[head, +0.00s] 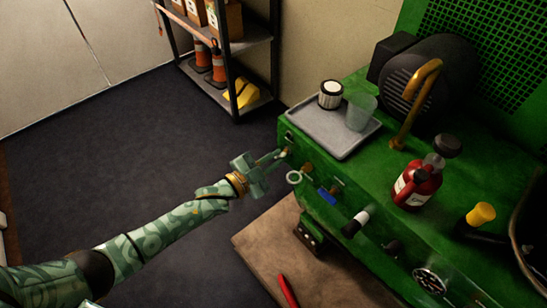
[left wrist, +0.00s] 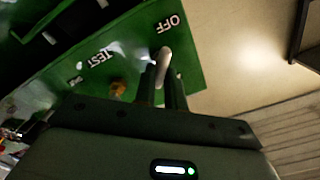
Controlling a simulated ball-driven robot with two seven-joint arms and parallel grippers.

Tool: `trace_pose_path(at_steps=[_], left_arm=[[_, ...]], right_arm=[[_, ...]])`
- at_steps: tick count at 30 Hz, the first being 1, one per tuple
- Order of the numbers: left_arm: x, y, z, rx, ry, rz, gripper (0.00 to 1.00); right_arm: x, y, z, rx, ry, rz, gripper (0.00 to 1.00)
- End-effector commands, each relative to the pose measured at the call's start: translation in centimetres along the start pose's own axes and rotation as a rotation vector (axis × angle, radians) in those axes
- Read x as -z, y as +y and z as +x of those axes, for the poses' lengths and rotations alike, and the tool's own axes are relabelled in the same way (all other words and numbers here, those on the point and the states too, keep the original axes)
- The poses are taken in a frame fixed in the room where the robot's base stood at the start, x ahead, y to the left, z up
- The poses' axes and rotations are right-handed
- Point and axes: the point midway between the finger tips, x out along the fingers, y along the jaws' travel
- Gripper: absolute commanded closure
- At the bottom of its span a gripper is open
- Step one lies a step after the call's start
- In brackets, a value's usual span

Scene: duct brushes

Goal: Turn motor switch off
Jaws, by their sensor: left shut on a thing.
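The green machine (head: 345,205) stands on the right in the head view. My left gripper (head: 280,156) reaches the upper left end of its front panel. In the left wrist view, the pale rounded switch lever (left wrist: 164,58) stands out from the green panel (left wrist: 125,55) by the word OFF. The word TEST is printed further left. My left gripper (left wrist: 164,85) has its two fingers on either side of the lever, shut on it. The lever is mostly hidden behind the fingertips in the head view. My right gripper is not in view.
A grey tray (head: 320,131) with a white-and-black canister (head: 331,95) and a clear cup (head: 361,110) sits on the machine. A red bottle (head: 417,188) stands further right. A ring (head: 294,177) and several knobs stick out of the front.

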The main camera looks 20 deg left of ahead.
Motion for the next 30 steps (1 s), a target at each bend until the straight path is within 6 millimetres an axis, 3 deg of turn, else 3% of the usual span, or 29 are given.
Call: trace_pose_path(at_steps=[18, 30], left_arm=[[-0.34, 0.55, -0.11, -0.004, -0.004, 0.575, 1.00], [-0.43, 0.67, -0.12, -0.005, -0.003, 0.833, 1.00]], right_arm=[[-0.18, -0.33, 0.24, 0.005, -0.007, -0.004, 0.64], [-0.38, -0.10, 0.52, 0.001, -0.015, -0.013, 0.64]])
